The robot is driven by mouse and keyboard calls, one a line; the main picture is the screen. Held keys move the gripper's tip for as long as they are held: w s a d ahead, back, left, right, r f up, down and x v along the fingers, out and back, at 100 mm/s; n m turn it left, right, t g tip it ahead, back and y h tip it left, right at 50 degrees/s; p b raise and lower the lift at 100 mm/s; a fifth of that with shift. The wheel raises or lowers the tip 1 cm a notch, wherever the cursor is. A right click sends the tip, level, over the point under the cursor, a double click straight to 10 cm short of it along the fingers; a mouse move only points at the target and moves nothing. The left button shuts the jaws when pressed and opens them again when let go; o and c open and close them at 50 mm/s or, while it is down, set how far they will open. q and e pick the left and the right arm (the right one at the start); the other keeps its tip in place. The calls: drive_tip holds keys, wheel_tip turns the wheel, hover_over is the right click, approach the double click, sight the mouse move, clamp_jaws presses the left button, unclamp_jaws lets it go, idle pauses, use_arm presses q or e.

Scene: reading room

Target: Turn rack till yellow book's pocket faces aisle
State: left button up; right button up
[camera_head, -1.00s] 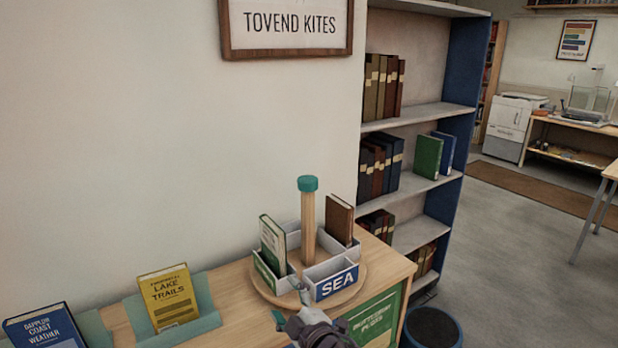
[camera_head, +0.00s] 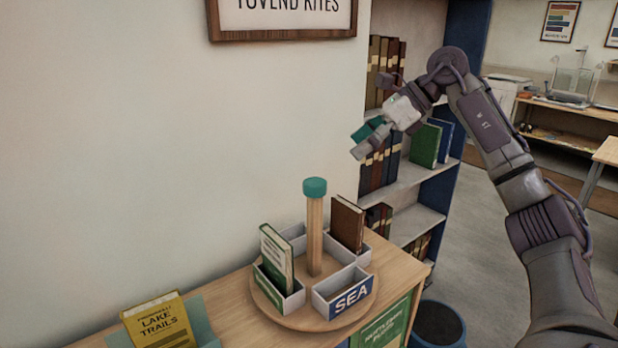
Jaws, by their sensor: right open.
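The rack is a round wooden turntable (camera_head: 292,318) with grey pockets around a wooden post topped by a teal cap (camera_head: 315,187). The pocket labelled SEA (camera_head: 351,299) faces front right and looks empty. A green book (camera_head: 277,257) stands in the left pocket and a brown book (camera_head: 347,223) in the back-right one. An empty pocket (camera_head: 293,236) shows at back left. The yellow Lake Trails book (camera_head: 160,322) leans on a teal stand left of the rack. My right gripper (camera_head: 364,141) is open, above and right of the cap, touching nothing. My left gripper is out of view.
The rack stands on a wooden cabinet (camera_head: 236,315) against a plain wall. A blue bookshelf (camera_head: 429,206) stands behind my right arm. A dark round stool (camera_head: 437,325) is on the floor right of the cabinet. A framed sign hangs above.

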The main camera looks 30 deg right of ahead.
sight(315, 182)
drive_tip(key=p+x, duration=0.2)
drive_tip(key=x, duration=1)
drive_tip(key=shift+f+p, duration=0.3)
drive_tip(key=shift+p, duration=0.1)
drive_tip(key=shift+w+a+f, duration=0.1)
drive_tip(key=shift+a+f, duration=0.1)
drive_tip(key=shift+f, duration=0.15)
drive_tip(key=shift+c, duration=0.2)
clamp_jaws()
